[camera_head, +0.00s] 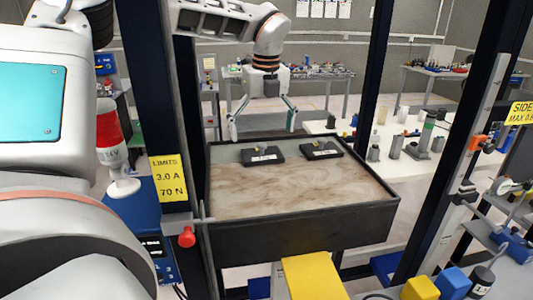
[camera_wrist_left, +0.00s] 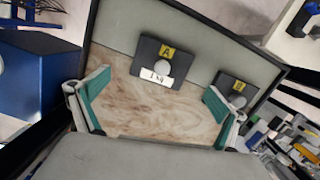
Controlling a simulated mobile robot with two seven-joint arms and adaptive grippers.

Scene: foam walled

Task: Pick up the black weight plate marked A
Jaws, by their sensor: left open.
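The black weight plate marked A (camera_wrist_left: 147,53) lies in the shallow tray (camera_wrist_left: 160,123), with a yellow A label, a pale round knob and a white 1 kg tag. In the head view I take it to be the left plate (camera_head: 262,159); its letter is too small to read there. A second black plate with a yellow label (camera_wrist_left: 227,82) lies to its right, also seen in the head view (camera_head: 321,154). My left gripper (camera_head: 263,126) is open and empty above the tray's back edge. Its teal-lined fingers (camera_wrist_left: 156,97) stand wide apart in the wrist view. My right gripper is not in view.
The tray has dark raised walls (camera_head: 300,232) and a brown-streaked floor that is clear in front of the plates. Dark posts (camera_head: 374,80) stand around it. A red knob (camera_head: 187,237) is at its front left corner. A white table (camera_head: 425,155) with several items stands at right.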

